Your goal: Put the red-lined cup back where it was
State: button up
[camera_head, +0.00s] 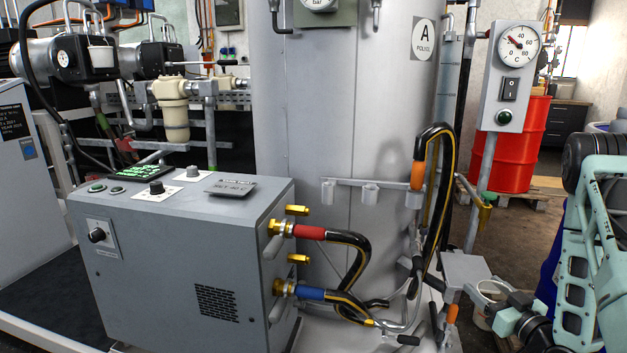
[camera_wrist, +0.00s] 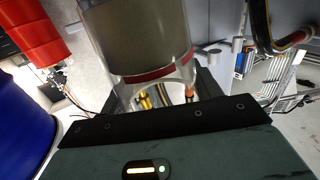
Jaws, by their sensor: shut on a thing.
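The red-lined cup (camera_wrist: 145,40) fills the upper middle of the wrist view. It is clear-walled, with a red band near one end and a grey-brown inside. My gripper (camera_wrist: 160,92) is shut on it, with the dark fingers beside its banded end. In the head view, my gripper (camera_head: 508,308) is at the lower right. A pale cup (camera_head: 489,287) shows there, partly hidden by the gripper, just right of a small grey platform (camera_head: 464,268). Its red line cannot be made out in that view.
A rail with grey holders (camera_head: 370,192) is on the large tank (camera_head: 340,110); one takes an orange hose end (camera_head: 417,174). Black hoses (camera_head: 358,262) run from the grey cabinet (camera_head: 180,265). A gauge post (camera_head: 507,80) and red drum (camera_head: 520,145) stand behind my arm.

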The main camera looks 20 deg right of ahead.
jog(key=shift+n+y, duration=0.5)
jog(key=shift+y, duration=0.3)
jog(key=w+a+f, duration=0.2)
jog(key=a, duration=0.2)
jog(key=w+a+f, duration=0.2)
jog(key=a, duration=0.1)
jog(key=w+a+f, duration=0.2)
jog(key=w+a, duration=0.1)
jog(key=a, duration=0.1)
jog(key=shift+a+f, duration=0.35)
jog(key=w+a+f, duration=0.2)
jog(key=w+a, duration=0.3)
jog(key=a, duration=0.6)
jog(key=s+r+p, duration=0.3)
jog(key=r+p, duration=0.2)
jog(key=p, duration=0.1)
jog(key=s+r+p, duration=0.3)
jog(key=r+p, duration=0.1)
jog(key=p, duration=0.2)
jog(key=s+r+p, duration=0.2)
jog(key=r+p, duration=0.3)
jog(key=shift+s+r+p, duration=0.3)
jog(key=shift+s+p, duration=0.1)
jog(key=shift+w+a+r, duration=0.1)
jog(key=shift+r, duration=0.1)
jog(key=shift+d, duration=0.2)
